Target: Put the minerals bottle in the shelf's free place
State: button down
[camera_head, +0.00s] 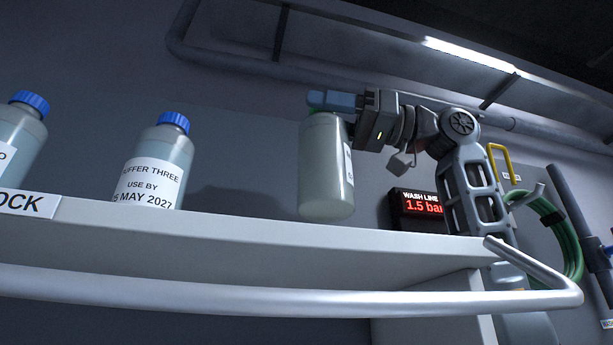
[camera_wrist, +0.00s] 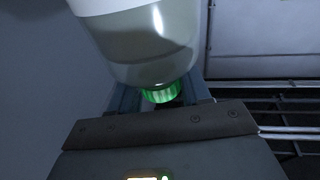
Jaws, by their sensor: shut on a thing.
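A translucent bottle (camera_head: 325,172) with pale cloudy contents and a green cap hangs upright from my gripper (camera_head: 330,101) in the head view. My gripper is shut on it at the cap. Its label is turned to the right edge and cannot be read, so I cannot confirm that it is the minerals bottle. Its base appears above the shelf (camera_head: 330,240), over a bare stretch right of a blue-capped bottle. In the wrist view the bottle (camera_wrist: 150,50) and its green cap (camera_wrist: 160,95) are between the fingers (camera_wrist: 160,98).
A blue-capped bottle labelled "Buffer Three" (camera_head: 155,165) stands on the shelf. Another blue-capped bottle (camera_head: 20,135) stands at far left. A rail (camera_head: 300,303) runs along the shelf front. A red "Wash Line" display (camera_head: 418,207) is on the wall, near a green hose (camera_head: 570,245).

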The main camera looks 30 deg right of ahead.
jog(key=shift+w+a+f, duration=0.75)
jog(key=shift+w+a, duration=0.1)
jog(key=shift+w, duration=0.05)
jog(key=shift+f+p, duration=0.6)
jog(key=shift+f, duration=1.4)
jog(key=shift+f, duration=0.2)
jog(key=c, duration=0.5)
grip_release()
jog(key=b+v, duration=0.3)
jog(key=v, duration=0.9)
jog(key=shift+r+b, duration=0.3)
jog(key=shift+b, duration=0.05)
